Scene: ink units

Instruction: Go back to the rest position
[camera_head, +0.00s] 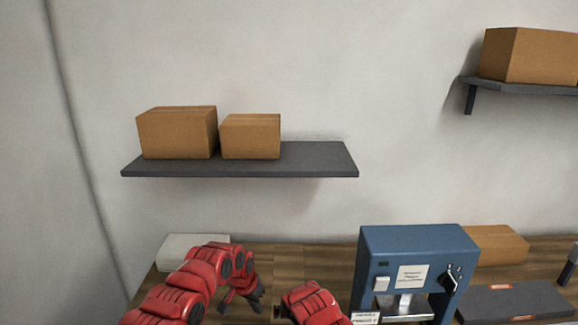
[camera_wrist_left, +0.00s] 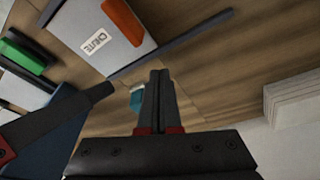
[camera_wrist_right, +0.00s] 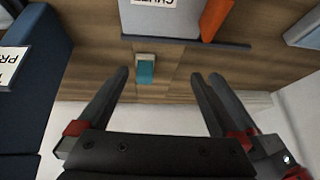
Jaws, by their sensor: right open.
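My left gripper (camera_head: 240,304) hangs over the wooden table at the lower middle of the head view. In the left wrist view its two fingers (camera_wrist_left: 159,75) are together with nothing visible between them. My right arm shows at the bottom of the head view, just right of the left gripper. In the right wrist view the right gripper (camera_wrist_right: 158,78) is open and empty, its fingers wide apart. A small teal block with a pale end (camera_wrist_right: 146,70) lies on the table beyond the right fingers. The teal block also shows in the left wrist view (camera_wrist_left: 136,98), partly behind the left fingers.
A blue machine (camera_head: 410,243) with a label and lever stands close right of my right arm. A grey shelf (camera_head: 300,160) holds two cardboard boxes (camera_head: 177,132) above. A pale stack (camera_head: 190,250) lies behind my left arm. A dark tray (camera_head: 510,301) is at right.

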